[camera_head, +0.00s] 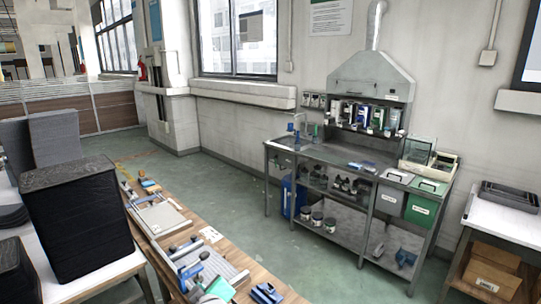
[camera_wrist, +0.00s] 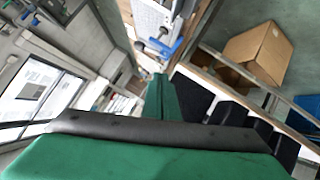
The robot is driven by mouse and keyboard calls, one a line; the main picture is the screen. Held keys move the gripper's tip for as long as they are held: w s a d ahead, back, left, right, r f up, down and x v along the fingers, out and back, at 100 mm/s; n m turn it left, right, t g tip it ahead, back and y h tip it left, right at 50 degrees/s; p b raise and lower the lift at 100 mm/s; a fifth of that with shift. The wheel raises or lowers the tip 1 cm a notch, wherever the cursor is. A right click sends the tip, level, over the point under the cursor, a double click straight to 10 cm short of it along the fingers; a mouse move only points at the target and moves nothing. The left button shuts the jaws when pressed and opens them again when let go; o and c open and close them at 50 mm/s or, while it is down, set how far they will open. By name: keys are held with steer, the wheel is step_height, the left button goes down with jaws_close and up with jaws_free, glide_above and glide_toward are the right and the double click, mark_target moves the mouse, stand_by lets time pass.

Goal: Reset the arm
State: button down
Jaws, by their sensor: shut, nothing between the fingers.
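My gripper (camera_wrist: 161,97) shows only in the wrist view. Its green fingers lie together at the centre, beyond a dark grey bar and the broad green body at the bottom. They are shut with nothing visible between them. The wrist view is strongly tilted. No part of my arm shows in the head view.
In the head view, a wooden bench (camera_head: 155,243) with tools and a stack of black panels (camera_head: 75,222) stand at left. A metal workbench (camera_head: 336,154) stands against the wall. Green floor (camera_head: 240,215) lies clear between. The wrist view shows a cardboard box (camera_wrist: 258,53).

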steer(key=s+d+f+m+t+h, duration=0.1)
steer(key=s+d+f+m, duration=0.35)
steer(key=s+f, duration=0.45)
steer(key=s+d+f+m+t+h, duration=0.25)
steer(key=s+d+f, duration=0.4)
steer(key=f, duration=0.45)
steer(key=s+d+r+m+h, duration=0.1)
steer(key=s+d, duration=0.3)
steer(key=s, duration=0.9)
steer(key=s+d+r+m+t+h, duration=0.1)
steer(key=s+d+r+m, duration=0.1)
steer(key=s, duration=1.2)
steer(key=shift+s+d+m, duration=0.15)
steer(key=shift+d+m, duration=0.55)
steer(key=shift+d, duration=0.2)
